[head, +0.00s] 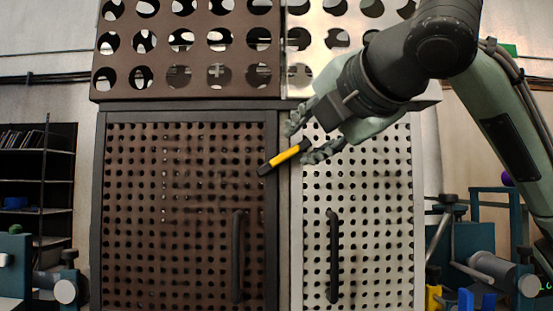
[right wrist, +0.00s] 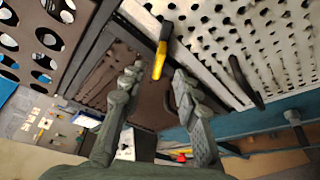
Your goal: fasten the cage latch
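The cage latch (head: 285,157) is a short yellow bar with black ends. It lies slanted across the seam between the cage's brown left door (head: 185,215) and pale right door (head: 375,215), its lower end toward the brown door. My right gripper (head: 299,139) comes in from the upper right, its fingers apart beside the latch's upper end. In the right wrist view the latch (right wrist: 161,54) shows ahead, between the spread fingertips of the right gripper (right wrist: 158,78). I cannot tell whether a finger touches it. My left gripper is not in view.
Each door has a dark vertical handle, the left one (head: 237,256) and the right one (head: 334,257), below the latch. Panels with large holes (head: 180,42) stand above the doors. A dark shelf (head: 40,180) stands at far left, and teal machinery (head: 485,265) at right.

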